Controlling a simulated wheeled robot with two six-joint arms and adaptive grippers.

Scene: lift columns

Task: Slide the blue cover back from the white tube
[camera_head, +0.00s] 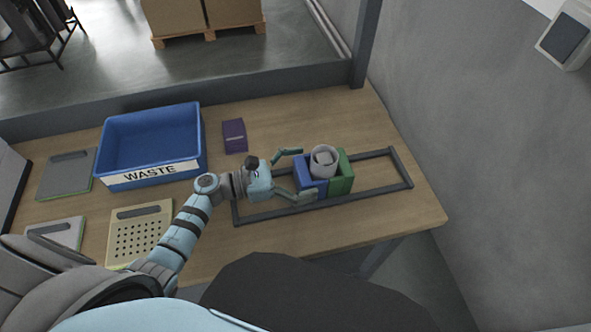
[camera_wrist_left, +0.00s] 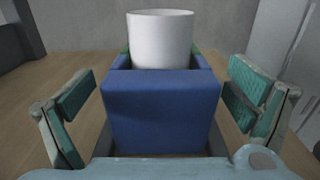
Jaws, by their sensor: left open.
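The white tube (camera_head: 323,161) stands upright between the blue cover (camera_head: 311,178) and a green cover (camera_head: 341,175), on the right part of the table. The blue cover is on the tube's left side, toward my left gripper (camera_head: 292,173). That gripper is open, its fingers reaching to either side of the blue cover. In the left wrist view the blue cover (camera_wrist_left: 160,112) fills the space between the open fingers, with gaps visible on both sides. The tube (camera_wrist_left: 160,40) rises behind it. My right gripper is not in view.
A dark rectangular rail frame (camera_head: 402,168) surrounds the covers on the table (camera_head: 425,205). A blue WASTE bin (camera_head: 152,110), a purple box (camera_head: 234,136) and a perforated board (camera_head: 140,232) lie to the left. A grey wall (camera_head: 470,130) stands on the right.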

